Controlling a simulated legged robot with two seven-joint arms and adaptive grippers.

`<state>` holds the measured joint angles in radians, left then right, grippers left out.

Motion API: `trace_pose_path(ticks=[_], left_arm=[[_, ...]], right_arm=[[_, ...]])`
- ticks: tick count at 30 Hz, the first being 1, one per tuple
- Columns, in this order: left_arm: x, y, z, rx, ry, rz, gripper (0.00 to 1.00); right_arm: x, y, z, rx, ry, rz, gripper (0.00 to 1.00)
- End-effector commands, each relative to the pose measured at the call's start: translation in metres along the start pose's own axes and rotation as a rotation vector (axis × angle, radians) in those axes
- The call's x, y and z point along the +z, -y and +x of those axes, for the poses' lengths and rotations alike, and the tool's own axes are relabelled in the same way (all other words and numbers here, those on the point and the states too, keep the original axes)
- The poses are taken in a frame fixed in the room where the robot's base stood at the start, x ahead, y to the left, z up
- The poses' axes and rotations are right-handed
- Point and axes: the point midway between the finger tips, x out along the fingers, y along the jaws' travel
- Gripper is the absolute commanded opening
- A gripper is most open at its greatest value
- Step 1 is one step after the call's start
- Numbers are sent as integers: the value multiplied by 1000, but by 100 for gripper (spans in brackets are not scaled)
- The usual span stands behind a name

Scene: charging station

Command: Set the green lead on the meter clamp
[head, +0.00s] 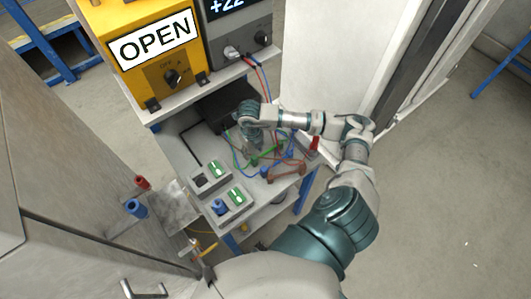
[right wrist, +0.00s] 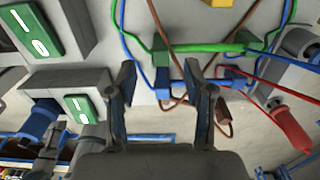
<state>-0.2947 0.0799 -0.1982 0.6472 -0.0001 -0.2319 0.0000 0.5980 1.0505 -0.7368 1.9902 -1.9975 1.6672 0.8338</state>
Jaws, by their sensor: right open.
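The green lead (right wrist: 200,48) lies across the shelf just beyond my right fingertips, with a darker green block at each end. It also shows small in the head view (head: 266,153). My right gripper (right wrist: 160,75) is open and empty, fingers apart, above the leads; in the head view (head: 254,150) it hangs over the shelf. The meter (head: 235,25) stands at the top with a lit display; a red and a blue wire run down from it. I cannot tell for sure which part is the meter clamp. My left gripper is out of view.
Brown (head: 287,173) and blue leads lie tangled close around the green one. A red plug (right wrist: 285,122) is at the wrist view's right. Grey boxes with green switches (head: 236,195) stand nearby. A yellow box with an OPEN sign (head: 152,45) is at upper left.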

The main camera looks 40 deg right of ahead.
Motion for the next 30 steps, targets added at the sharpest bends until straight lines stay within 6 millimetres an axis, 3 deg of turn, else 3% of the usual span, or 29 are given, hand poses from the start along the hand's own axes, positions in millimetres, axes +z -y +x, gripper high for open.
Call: trace_pose_path(ticks=[9,17,23,30], left_arm=[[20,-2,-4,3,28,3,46],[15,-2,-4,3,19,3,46],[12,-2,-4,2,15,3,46],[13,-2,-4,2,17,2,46]], right_arm=[[-3,2,44,-1,-2,0,52],[-3,2,47,0,-1,0,52],[-3,2,47,-1,-2,0,2],[-3,2,47,-1,-4,0,0]])
